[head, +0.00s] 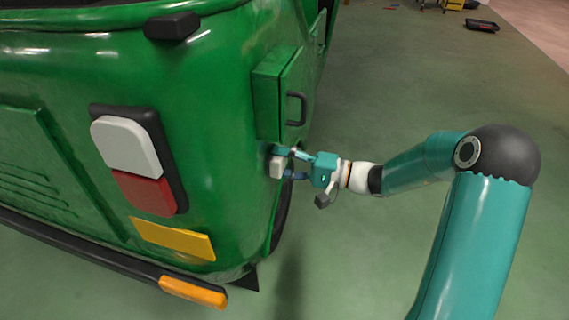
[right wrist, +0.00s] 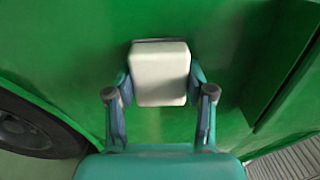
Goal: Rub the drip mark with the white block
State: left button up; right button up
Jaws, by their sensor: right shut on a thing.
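The white block (head: 277,167) is between the fingers of my right gripper (head: 284,164), at the side of the green rickshaw (head: 225,100). In the right wrist view the white block (right wrist: 160,73) fills the space between the two fingertips, and my right gripper (right wrist: 160,90) is shut on it. The block's far face is against or very close to the green panel (right wrist: 230,60); I cannot tell if it touches. I see no drip mark in either view; the block or gripper may hide it. My left gripper is not in view.
A green box with a dark handle (head: 296,108) sticks out from the rickshaw's side above the gripper. A wheel (right wrist: 35,130) is at lower left in the wrist view. The tail lamp (head: 138,160) and rear bumper (head: 110,260) are left. The floor at right is mostly open.

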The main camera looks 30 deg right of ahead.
jog(key=shift+w+a, duration=0.1)
jog(key=shift+a, duration=0.05)
jog(key=w+d, duration=0.2)
jog(key=d, duration=0.1)
jog(key=shift+w+d+r, duration=0.1)
jog(key=shift+w+d, duration=0.05)
jog(key=shift+w, duration=0.1)
